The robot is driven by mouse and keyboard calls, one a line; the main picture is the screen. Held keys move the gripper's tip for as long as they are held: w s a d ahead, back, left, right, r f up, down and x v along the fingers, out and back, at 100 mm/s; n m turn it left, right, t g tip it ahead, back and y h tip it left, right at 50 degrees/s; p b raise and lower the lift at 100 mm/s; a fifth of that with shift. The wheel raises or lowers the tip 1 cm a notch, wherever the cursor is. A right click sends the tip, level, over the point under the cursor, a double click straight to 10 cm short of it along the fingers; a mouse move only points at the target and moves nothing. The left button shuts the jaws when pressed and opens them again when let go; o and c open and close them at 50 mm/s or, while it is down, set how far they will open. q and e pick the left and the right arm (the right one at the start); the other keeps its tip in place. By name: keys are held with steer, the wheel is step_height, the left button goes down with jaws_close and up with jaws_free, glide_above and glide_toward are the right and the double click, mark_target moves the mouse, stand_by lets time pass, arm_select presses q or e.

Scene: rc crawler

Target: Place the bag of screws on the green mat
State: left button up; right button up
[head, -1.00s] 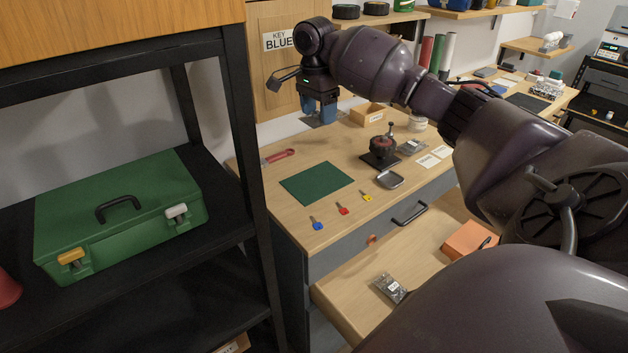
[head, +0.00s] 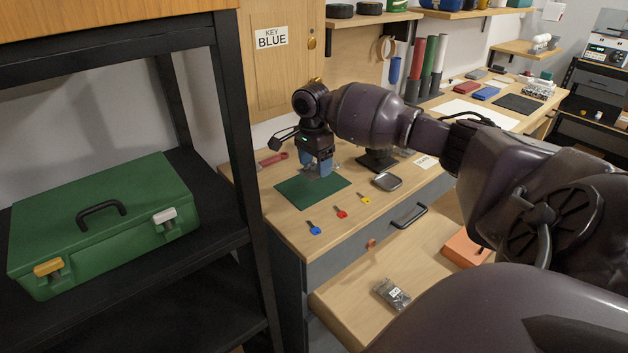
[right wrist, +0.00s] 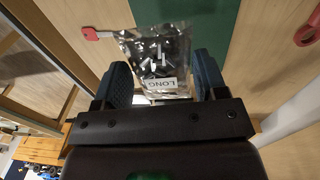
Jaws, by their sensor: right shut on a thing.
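My right gripper (head: 318,164) is shut on a clear bag of screws (right wrist: 158,50). In the right wrist view the bag hangs between the fingers (right wrist: 162,82), with a white label reading LONG. In the head view my right gripper is over the back part of the green mat (head: 313,196), which lies flat on the desk. The mat also shows behind the bag in the right wrist view (right wrist: 226,20). I cannot tell whether the bag touches it. Another bag (head: 391,294) with a label lies in the open drawer. My left gripper is not in view.
Blue (head: 314,228), red (head: 341,212) and yellow (head: 364,198) keys lie in front of the mat. A small grey tray (head: 386,181) is right of it, and a red-handled tool (head: 272,159) behind left. A black shelf with a green case (head: 100,225) stands left.

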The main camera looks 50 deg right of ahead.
mark_target(315, 192)
step_height(315, 192, down, 6)
steer(key=shift+r+b, duration=0.15)
steer(key=shift+b, duration=0.55)
steer(key=shift+r, duration=0.15)
steer(key=o, duration=1.2)
steer(key=shift+o, duration=0.8)
